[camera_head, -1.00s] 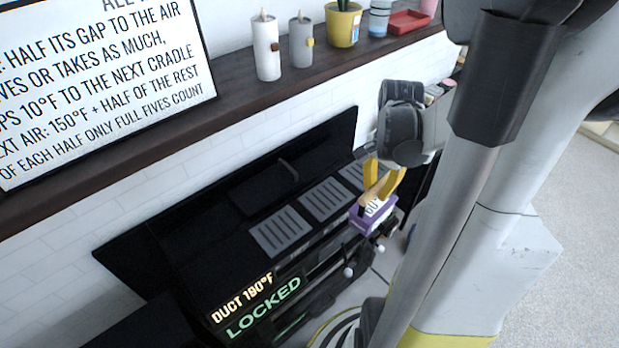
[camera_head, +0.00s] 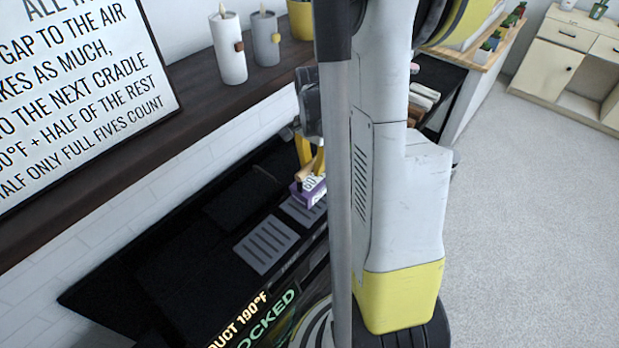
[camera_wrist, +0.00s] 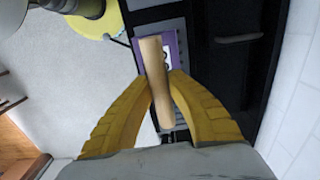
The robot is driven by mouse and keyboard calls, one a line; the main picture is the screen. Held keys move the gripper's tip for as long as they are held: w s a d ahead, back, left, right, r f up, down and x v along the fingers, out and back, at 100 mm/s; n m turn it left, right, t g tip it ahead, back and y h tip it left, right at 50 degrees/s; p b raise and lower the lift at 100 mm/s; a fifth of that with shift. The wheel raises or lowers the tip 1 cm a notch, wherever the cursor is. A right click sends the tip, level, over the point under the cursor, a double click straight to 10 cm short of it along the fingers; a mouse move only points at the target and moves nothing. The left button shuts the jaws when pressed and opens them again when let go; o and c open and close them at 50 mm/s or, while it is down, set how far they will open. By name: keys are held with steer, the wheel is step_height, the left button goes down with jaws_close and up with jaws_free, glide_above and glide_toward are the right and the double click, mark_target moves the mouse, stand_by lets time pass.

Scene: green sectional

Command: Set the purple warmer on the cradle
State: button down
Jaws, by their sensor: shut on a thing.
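The purple warmer (camera_head: 308,193) has a white label and a pale wooden handle. It hangs below my gripper (camera_head: 308,160), whose yellow fingers are shut on the handle. In the wrist view, the handle (camera_wrist: 155,85) runs between the fingers of my gripper (camera_wrist: 160,80), with the purple body (camera_wrist: 175,45) beyond it. Grey slatted cradles (camera_head: 264,247) lie in a row on the black unit. The warmer is over or close to the right part of this row; I cannot tell whether it touches. My arm column hides the rest of the row.
The black unit's front reads "DUCT 190°F" and "LOCKED" (camera_head: 262,322). A dark shelf (camera_head: 190,110) above it holds a white candle (camera_head: 229,50), a grey candle (camera_head: 265,40) and a sign (camera_head: 70,90). Open carpet (camera_head: 540,200) lies to the right.

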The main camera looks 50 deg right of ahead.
mark_target(310, 178)
steer(key=shift+w+f, duration=0.35)
steer(key=shift+w, duration=0.2)
steer(key=shift+f+b, duration=0.7)
steer(key=shift+f, duration=1.25)
steer(key=shift+f, duration=0.2)
steer(key=c, duration=1.4)
jaws_free()
steer(key=shift+r, duration=0.1)
steer(key=shift+c, duration=0.2)
